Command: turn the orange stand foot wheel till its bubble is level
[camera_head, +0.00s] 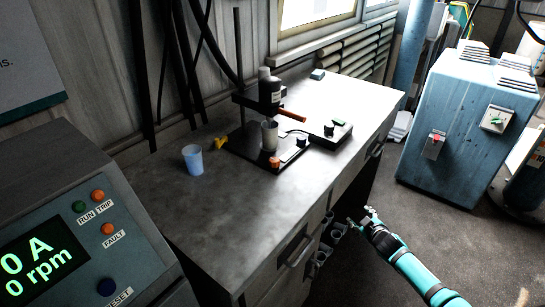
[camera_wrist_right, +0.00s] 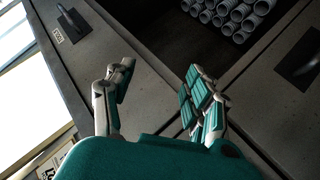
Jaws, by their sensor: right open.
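The disperser stand (camera_head: 242,137) stands on the grey bench, with an upright rod and a dark motor head (camera_head: 268,90) over a grey beaker (camera_head: 269,134). The orange foot wheel (camera_head: 274,162) sits at the front corner of the stand's base. Its bubble is too small to make out. My right gripper (camera_head: 368,218) is open and empty, off the bench's front side, to the right of and well away from the wheel. In the right wrist view its open fingers (camera_wrist_right: 158,78) have nothing between them. My left gripper is not in view.
A pale blue cup (camera_head: 193,160) and a small yellow item (camera_head: 220,143) stand left of the stand. A black device (camera_head: 331,131) lies to its right. Drawer handles (camera_head: 296,250) stick out of the bench front. A blue cabinet (camera_head: 460,125) stands at right. The near bench top is clear.

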